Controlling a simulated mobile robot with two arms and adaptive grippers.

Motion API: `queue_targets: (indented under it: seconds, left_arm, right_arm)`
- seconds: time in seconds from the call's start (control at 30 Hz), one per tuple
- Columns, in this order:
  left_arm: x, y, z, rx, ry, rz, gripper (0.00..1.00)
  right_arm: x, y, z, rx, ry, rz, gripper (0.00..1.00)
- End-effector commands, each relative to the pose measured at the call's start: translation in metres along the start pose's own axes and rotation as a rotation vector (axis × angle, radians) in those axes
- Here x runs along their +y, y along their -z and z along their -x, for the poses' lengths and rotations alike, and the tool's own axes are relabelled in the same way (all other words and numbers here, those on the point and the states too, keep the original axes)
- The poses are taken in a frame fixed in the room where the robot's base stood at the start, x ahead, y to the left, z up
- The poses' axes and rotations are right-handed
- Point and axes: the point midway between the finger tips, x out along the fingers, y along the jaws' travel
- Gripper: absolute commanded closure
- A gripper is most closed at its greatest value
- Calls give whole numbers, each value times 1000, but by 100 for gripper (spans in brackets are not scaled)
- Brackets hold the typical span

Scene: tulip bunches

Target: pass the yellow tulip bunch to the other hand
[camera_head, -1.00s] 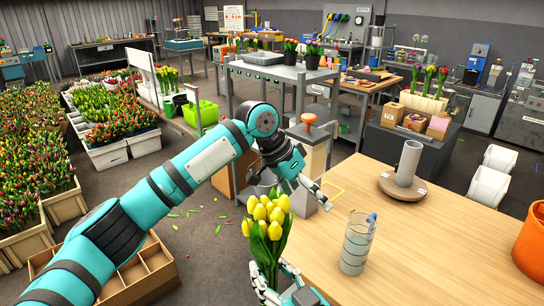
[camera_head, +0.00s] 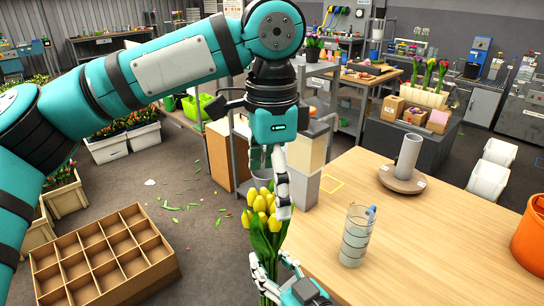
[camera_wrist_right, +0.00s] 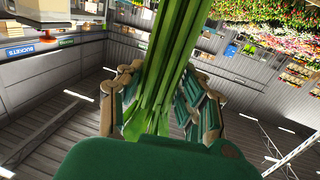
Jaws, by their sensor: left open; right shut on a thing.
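The yellow tulip bunch (camera_head: 262,212) stands roughly upright beside the table's left edge, blooms up and green leaves below. My right gripper (camera_head: 273,268) is shut on its lower part at the bottom of the head view. In the right wrist view the green stems (camera_wrist_right: 172,55) run up between the fingers of my right gripper (camera_wrist_right: 163,98). My left gripper (camera_head: 277,188) is open and points down. Its fingers overlap the right side of the blooms in the head view; I cannot tell whether they touch.
A wooden table (camera_head: 440,240) fills the right side. On it stand a clear ringed vase (camera_head: 355,238), a grey tube on a round base (camera_head: 406,160) and an orange pot (camera_head: 530,240). A divided cardboard box (camera_head: 105,255) sits on the floor at left.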

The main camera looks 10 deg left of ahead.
Motion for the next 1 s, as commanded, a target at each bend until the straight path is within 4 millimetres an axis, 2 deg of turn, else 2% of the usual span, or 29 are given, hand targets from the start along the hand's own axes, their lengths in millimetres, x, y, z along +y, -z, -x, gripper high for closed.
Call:
queue_targets:
  seconds: [0.1,0.33,0.5,0.77,1.0]
  left_arm:
    - [0,-1,-24,-2,-2,1,0]
    - [0,0,-56,0,-1,2,0]
    - [0,0,-65,1,-1,2,0]
    - [0,0,-67,1,-1,2,0]
    - [0,0,-67,1,-3,0,29]
  right_arm:
    - [0,1,0,3,0,0,100]
    - [0,1,0,3,0,0,100]
    - [0,1,0,3,0,0,100]
    - [0,2,0,4,0,0,100]
    - [0,2,0,5,0,0,100]
